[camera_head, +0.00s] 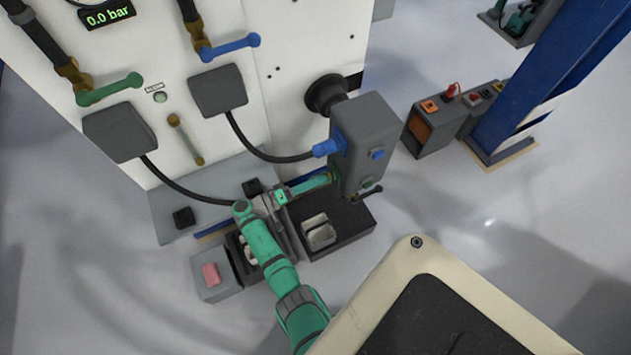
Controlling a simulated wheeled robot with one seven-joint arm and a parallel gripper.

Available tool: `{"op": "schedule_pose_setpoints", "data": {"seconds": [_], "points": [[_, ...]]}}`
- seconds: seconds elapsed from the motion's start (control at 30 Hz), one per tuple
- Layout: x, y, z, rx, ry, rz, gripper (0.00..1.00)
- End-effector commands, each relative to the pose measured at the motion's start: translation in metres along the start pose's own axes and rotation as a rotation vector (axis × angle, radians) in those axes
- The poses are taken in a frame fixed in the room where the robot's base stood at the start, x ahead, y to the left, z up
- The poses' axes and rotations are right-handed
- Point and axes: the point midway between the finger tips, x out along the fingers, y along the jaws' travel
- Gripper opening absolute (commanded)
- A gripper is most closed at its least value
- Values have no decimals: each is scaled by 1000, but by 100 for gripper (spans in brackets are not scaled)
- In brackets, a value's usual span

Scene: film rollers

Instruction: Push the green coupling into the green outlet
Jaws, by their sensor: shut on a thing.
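My gripper (284,196), on my teal arm, is in front of the white cabinet and is shut on the green coupling (318,183). The coupling is at the lower left side of the grey box, partly hidden by the gripper. A black hose (185,191) runs from the left dark box toward the gripper. The green outlet (335,176) is low on the grey box's left side, and the coupling points at it. They are close together; I cannot tell whether the coupling is seated in it.
A blue coupling (325,148) with its own hose sits at the grey box (366,140) above the green one. A blue post (545,75) stands right. The floor at lower left is clear.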

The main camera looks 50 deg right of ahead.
Motion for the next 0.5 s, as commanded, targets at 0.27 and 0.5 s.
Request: {"op": "schedule_pose_setpoints", "data": {"seconds": [0.27, 0.5], "points": [[1, 0, 0, 0, 0, 0, 3], [6, 0, 0, 0, -1, 1, 3]]}}
